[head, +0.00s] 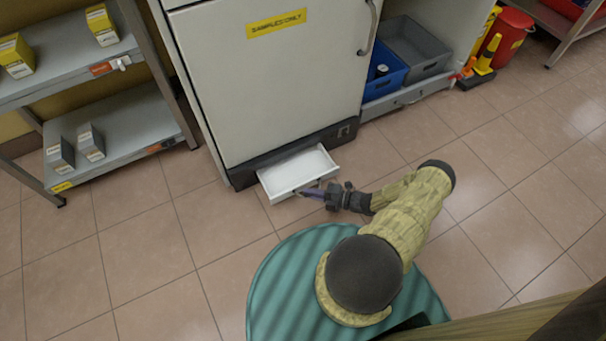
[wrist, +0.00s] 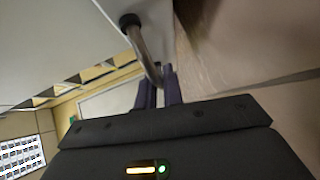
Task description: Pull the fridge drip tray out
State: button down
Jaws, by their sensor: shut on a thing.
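The white drip tray (head: 290,174) sticks partly out of the dark base of the fridge (head: 262,85), close above the floor. My gripper (head: 308,192) is at the tray's front edge, with my arm reaching in from the right. In the wrist view, my gripper's two fingers (wrist: 158,88) are shut on the curved metal handle (wrist: 146,52) on the tray front (wrist: 118,8). The back part of the tray is hidden inside the fridge base. The fridge door is shut and carries a yellow "SAMPLES ONLY" label.
A grey shelf rack (head: 115,125) with small boxes stands left of the fridge. A blue bin (head: 384,80) and a grey bin (head: 415,50) sit on a low unit at right. The tiled floor (head: 195,245) in front of the tray is clear.

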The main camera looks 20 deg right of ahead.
jog(key=s, duration=0.5)
jog(key=s+p, duration=0.1)
jog(key=s, duration=0.2)
jog(key=shift+s+d, duration=0.25)
jog(key=shift+d, duration=0.1)
jog(key=c, duration=1.5)
grip_release()
jog(key=shift+c, duration=0.2)
jog(key=shift+d, duration=0.1)
jog(key=p+v, duration=0.2)
jog(key=v, duration=1.5)
jog(key=shift+p, duration=0.4)
jog(key=shift+d+r, duration=0.1)
jog(key=shift+r, duration=0.05)
